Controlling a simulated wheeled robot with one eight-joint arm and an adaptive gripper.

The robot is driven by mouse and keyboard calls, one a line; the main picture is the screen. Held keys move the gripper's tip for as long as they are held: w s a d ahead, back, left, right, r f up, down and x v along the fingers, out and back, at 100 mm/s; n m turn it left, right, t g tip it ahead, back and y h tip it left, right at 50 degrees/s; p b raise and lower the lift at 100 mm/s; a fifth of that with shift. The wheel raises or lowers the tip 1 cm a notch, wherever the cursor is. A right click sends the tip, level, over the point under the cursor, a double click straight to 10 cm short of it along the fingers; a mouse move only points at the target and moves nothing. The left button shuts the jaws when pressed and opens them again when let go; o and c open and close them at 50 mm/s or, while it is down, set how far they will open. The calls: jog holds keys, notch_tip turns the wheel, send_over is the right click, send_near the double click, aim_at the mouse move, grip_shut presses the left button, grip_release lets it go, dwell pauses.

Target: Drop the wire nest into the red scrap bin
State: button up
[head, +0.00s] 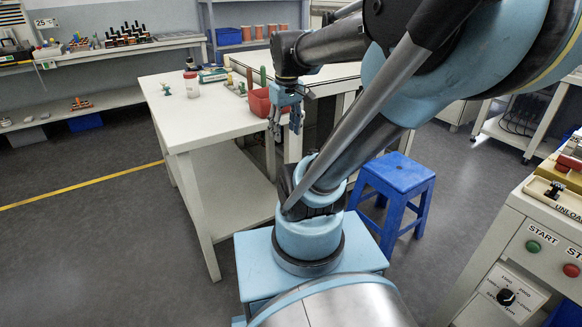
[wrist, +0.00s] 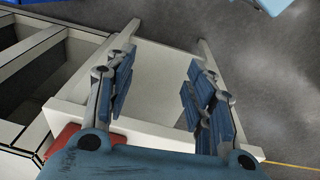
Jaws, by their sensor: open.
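My gripper (head: 285,122) is open, with its fingers pointing down, in front of the near right edge of the white table (head: 205,125). In the wrist view its two fingers (wrist: 160,85) are spread apart with nothing between them. A red container (head: 257,103), which looks like the scrap bin, stands on the table just behind and left of my gripper, partly hidden by it. A corner of red (wrist: 62,138) shows at the lower left of the wrist view, beside my gripper's body. I cannot make out the wire nest in either view.
A white jar (head: 191,84) and several small items stand farther back on the table. A blue stool (head: 397,182) is on the floor to the right. A control panel (head: 540,245) is at the far right. The table's near left part is clear.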

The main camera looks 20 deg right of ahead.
jog(key=s+f+m, duration=0.4)
jog(key=s+f, duration=0.4)
jog(key=f, duration=0.1)
jog(key=shift+f+t, duration=0.15)
jog(key=shift+t, duration=0.15)
jog(key=shift+w+f, duration=0.2)
jog(key=shift+w, duration=0.3)
